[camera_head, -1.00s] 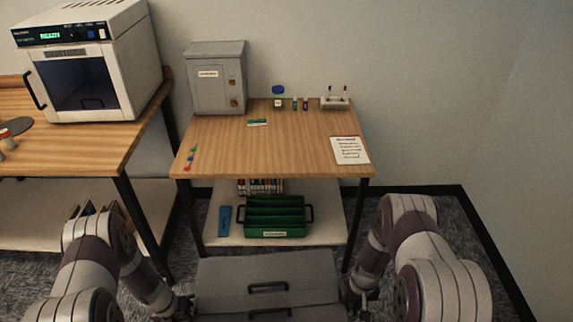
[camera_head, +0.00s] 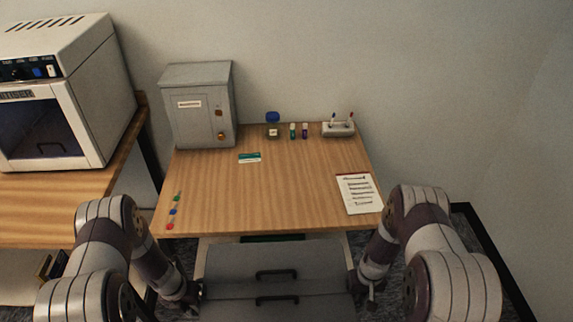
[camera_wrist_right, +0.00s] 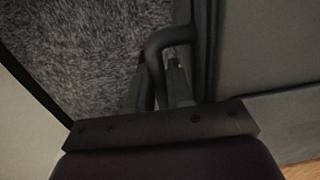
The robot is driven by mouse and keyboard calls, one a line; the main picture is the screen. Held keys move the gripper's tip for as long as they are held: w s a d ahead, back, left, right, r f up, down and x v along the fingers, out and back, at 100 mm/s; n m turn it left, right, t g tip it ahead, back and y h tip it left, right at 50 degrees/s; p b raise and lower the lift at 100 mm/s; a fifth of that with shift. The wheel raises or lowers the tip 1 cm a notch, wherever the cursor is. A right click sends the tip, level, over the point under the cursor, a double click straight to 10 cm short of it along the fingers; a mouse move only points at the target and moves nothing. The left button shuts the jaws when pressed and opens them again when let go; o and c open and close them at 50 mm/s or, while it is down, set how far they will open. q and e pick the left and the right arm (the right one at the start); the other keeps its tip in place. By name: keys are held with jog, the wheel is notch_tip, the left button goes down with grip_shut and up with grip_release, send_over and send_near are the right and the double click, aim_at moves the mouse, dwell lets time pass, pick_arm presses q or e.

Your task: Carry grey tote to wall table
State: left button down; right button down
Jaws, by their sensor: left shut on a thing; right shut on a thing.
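The grey tote (camera_head: 315,284) is held between my two arms at the bottom of the head view, its grey lid with two dark handles facing up. My left gripper (camera_head: 196,294) is shut at its left side and my right gripper (camera_head: 360,290) at its right side. In the right wrist view my right gripper (camera_wrist_right: 170,85) is shut on the tote's dark side handle, beside the grey tote wall (camera_wrist_right: 262,50). The wall table (camera_head: 255,190) stands just beyond the tote against the wall.
A grey cabinet (camera_head: 200,110) stands at the table's back left. A blue-lidded jar (camera_head: 273,128), small vials (camera_head: 298,131) and a white holder (camera_head: 338,129) line the back. A paper sheet (camera_head: 358,194) lies right, coloured pins (camera_head: 173,211) left, a card (camera_head: 249,158) mid-back. The table's centre front is clear.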

notch_tip(320, 180, up, 31)
jog(key=p, duration=2.9)
jog(key=shift+r+p, duration=0.2)
jog(key=shift+p, duration=0.15)
